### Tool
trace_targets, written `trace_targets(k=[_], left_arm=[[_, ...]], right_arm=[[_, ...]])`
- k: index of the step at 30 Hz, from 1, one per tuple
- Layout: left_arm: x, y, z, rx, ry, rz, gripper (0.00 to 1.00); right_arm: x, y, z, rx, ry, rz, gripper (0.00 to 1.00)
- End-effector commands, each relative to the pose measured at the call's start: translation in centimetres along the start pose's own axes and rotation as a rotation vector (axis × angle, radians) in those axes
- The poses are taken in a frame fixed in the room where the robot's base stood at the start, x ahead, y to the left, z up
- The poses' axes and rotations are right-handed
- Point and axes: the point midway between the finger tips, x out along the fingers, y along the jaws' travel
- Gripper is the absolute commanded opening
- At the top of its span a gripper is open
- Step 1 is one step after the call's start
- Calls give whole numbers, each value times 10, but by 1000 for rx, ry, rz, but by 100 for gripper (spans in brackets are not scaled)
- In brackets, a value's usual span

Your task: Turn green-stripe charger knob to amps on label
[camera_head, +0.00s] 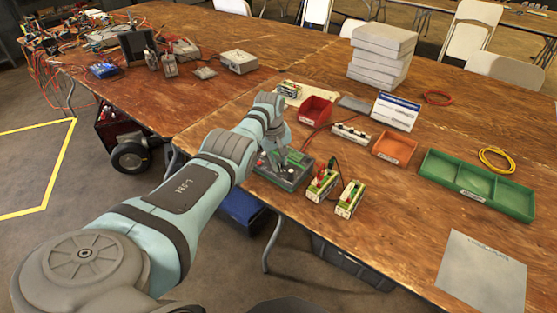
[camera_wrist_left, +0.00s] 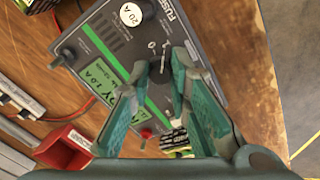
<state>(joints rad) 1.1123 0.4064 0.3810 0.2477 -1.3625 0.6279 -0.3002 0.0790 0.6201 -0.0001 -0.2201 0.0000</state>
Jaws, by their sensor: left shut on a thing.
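The charger (camera_head: 290,178) is a dark grey box near the table's front edge, partly hidden by my left arm in the head view. My right gripper is not in view.
Two green-and-white battery packs (camera_head: 350,198) stand right of the charger. A red bin (camera_head: 316,109), an orange bin (camera_head: 394,148) and a green tray (camera_head: 440,179) lie around it. A white label card (camera_head: 396,111) stands behind. The table is clear at front right, beside a grey sheet (camera_head: 483,275).

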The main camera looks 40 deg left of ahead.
Motion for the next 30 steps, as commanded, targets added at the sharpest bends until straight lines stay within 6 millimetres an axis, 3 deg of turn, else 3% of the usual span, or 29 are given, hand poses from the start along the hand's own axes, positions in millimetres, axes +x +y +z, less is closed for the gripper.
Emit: trace_targets(k=[7, 8, 11, 23, 29, 30], left_arm=[[0, 0, 0, -1, 0, 0, 0], [0, 0, 0, -1, 0, 0, 21], [0, 0, 0, -1, 0, 0, 37], [-4, 0, -1, -3, 1, 1, 38], [-32, 0, 0, 2, 5, 1, 38], [-48, 1, -2, 0, 7, 4, 38]], right_arm=[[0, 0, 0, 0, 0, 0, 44], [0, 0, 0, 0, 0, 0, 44], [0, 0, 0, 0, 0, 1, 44], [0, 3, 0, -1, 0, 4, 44], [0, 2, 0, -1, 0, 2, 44], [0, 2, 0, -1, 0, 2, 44]])
